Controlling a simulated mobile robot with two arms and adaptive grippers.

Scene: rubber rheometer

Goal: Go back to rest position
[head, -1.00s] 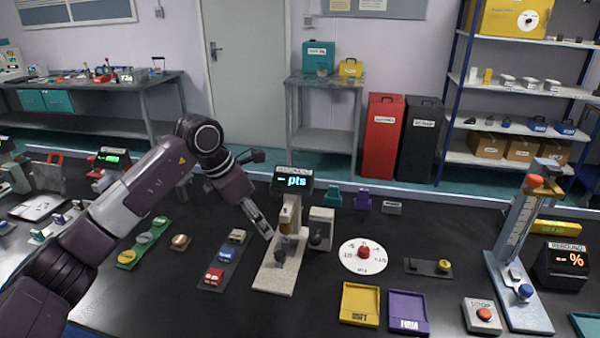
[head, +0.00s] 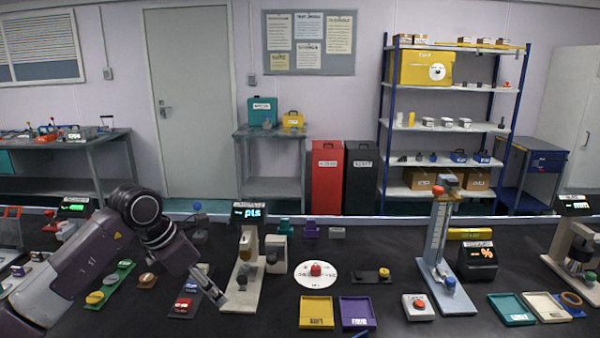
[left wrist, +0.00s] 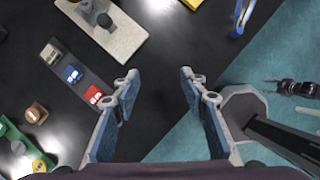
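My left arm comes in from the left in the head view. Its gripper (head: 208,286) hangs over the black bench beside the device with the "pts" display (head: 249,212). In the left wrist view the left gripper (left wrist: 158,76) has its two fingers wide apart, with only bare bench and floor between them. It is open and empty.
A strip with red and blue blocks (head: 186,299) lies near the left gripper. A yellow tray (head: 316,312) and a purple tray (head: 357,312) lie at the front. A tall rebound stand (head: 437,245) rises to the right.

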